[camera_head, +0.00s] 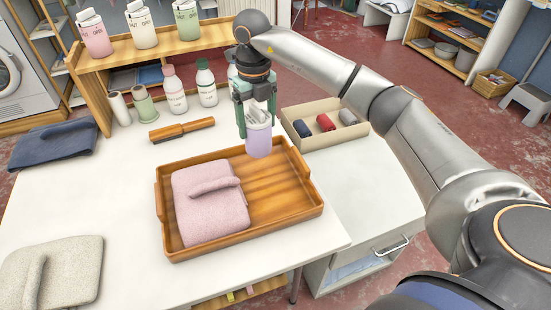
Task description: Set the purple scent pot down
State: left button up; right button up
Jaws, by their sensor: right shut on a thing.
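The purple scent pot (258,143) is a small lilac cylinder with a pale upper part. It is upright in my right gripper (255,118), whose green fingers are shut around its upper part. The pot shows against the back right part of the wooden tray (285,190); I cannot tell whether its base touches the tray. A folded pink cloth (205,200) lies in the tray's left half, with a rolled strip on top. My left gripper is not in view.
A beige divided box (330,140) with rolled cloths stands right of the tray. A wooden-handled brush (182,129) and bottles (206,84) are behind it. A grey folded cloth (70,268) lies front left. The tray's right half is bare.

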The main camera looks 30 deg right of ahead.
jog(key=shift+s+d+f, duration=0.3)
jog(key=shift+s+f, duration=0.5)
jog(key=shift+f, duration=0.7)
jog(key=shift+s+d+f, duration=0.3)
jog(key=shift+s+f, duration=0.55)
jog(key=shift+f, duration=0.65)
jog(key=shift+s+d+f, duration=0.3)
jog(key=shift+s+f, duration=0.5)
jog(key=shift+f, duration=0.7)
jog(key=shift+f, duration=0.15)
jog(key=o, duration=1.4)
notch_tip(320, 180, up, 12)
jog(key=shift+r, duration=0.15)
